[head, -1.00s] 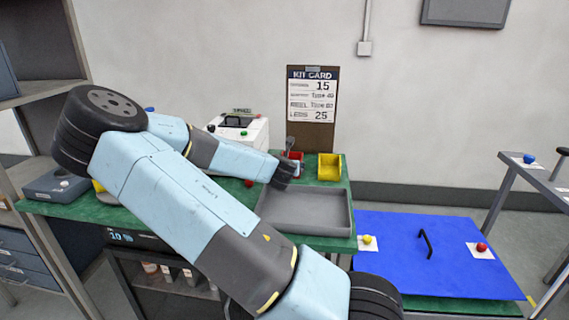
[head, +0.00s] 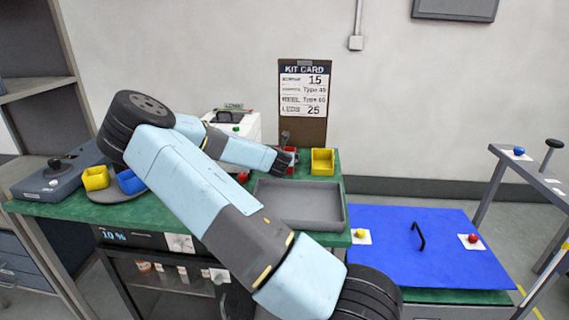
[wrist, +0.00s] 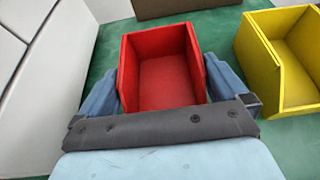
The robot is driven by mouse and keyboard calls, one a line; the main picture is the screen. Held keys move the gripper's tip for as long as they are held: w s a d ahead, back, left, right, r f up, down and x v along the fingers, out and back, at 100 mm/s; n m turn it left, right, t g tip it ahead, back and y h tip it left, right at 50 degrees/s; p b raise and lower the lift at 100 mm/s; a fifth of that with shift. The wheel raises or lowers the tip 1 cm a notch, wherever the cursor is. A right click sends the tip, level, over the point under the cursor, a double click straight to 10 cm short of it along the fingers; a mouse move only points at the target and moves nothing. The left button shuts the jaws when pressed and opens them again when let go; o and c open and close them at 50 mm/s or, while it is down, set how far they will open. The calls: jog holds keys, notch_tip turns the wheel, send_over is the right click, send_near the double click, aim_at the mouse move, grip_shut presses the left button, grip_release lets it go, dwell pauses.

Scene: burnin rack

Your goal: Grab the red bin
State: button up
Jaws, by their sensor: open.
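The red bin (wrist: 165,75) stands upright and looks empty on the green bench top in the wrist view. My gripper (wrist: 163,90) is open, with one finger on each side of the bin near its front. I cannot tell whether the fingers touch its walls. In the head view, the red bin (head: 291,154) is mostly hidden behind the end of my arm, and my gripper (head: 287,158) shows only in part there.
A yellow bin (head: 323,161) stands just right of the red one. A grey tray (head: 300,203) lies in front. A white machine (head: 250,127) is close on the left. The kit card (head: 304,95) stands behind. Yellow and blue bins (head: 96,178) sit at the bench's left.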

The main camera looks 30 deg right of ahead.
jog(key=shift+x, duration=1.5)
jog(key=c, duration=0.7)
